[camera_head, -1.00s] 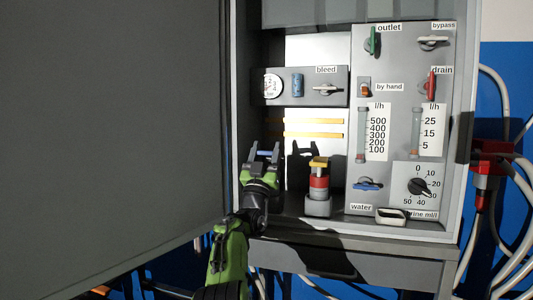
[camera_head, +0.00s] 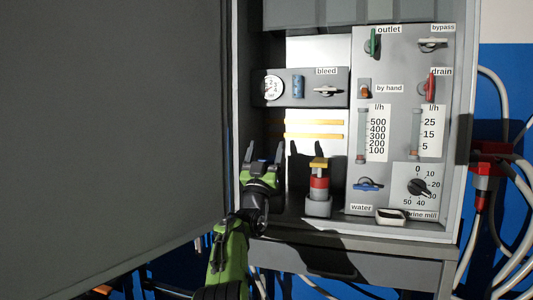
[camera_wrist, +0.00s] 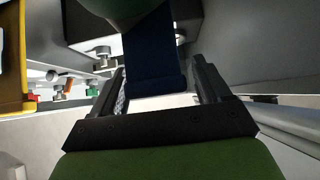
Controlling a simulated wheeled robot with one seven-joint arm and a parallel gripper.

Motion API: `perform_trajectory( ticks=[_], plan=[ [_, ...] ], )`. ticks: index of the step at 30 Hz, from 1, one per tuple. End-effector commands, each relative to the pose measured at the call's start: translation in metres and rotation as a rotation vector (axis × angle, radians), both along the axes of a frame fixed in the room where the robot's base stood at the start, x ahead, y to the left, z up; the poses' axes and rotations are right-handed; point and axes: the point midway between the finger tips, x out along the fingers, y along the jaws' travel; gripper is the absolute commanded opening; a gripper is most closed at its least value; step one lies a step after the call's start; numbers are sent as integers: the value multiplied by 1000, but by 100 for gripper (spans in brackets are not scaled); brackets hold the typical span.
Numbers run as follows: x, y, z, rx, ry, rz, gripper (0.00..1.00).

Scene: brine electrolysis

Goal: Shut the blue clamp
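The blue clamp shows in the wrist view as a dark blue flat lever (camera_wrist: 155,62), hanging down between the two black fingers. A narrow strip of light shows beside its right edge; whether either finger touches it I cannot tell. In the head view my gripper (camera_head: 264,151) points up at the lower left of the cabinet, with its fingers apart. Only a small blue bit of the clamp (camera_head: 261,161) shows there between the fingers. The rest of the clamp is hidden behind the gripper, so its full position cannot be seen.
A red and grey knob with a yellow top (camera_head: 319,182) stands just right of my gripper. The blue water valve (camera_head: 368,184) is on the panel further right. The large grey door (camera_head: 120,130) stands close on the left. A ledge (camera_head: 345,232) runs below.

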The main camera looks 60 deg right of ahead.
Motion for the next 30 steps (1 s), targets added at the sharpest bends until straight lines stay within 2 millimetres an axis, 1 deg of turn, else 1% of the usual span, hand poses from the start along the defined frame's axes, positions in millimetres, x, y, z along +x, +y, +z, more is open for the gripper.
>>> perform_trajectory(
  ticks=[5, 8, 11, 14, 18, 20, 21, 26, 30],
  plan=[
    [0, 0, -1, 2, 1, -1, 77],
    [-1, 4, -7, 3, 0, -1, 77],
    [-2, 14, -21, 3, -1, 1, 77],
    [-4, 29, -40, 6, 0, 1, 77],
    [-7, 55, -69, 5, 3, 3, 77],
    [-9, 64, -80, 9, 2, 1, 77],
    [-10, 72, -86, 6, 6, 3, 77],
    [-13, 88, -103, 5, 5, 3, 77],
    [-15, 97, -114, 6, 0, 1, 77]
  ],
)
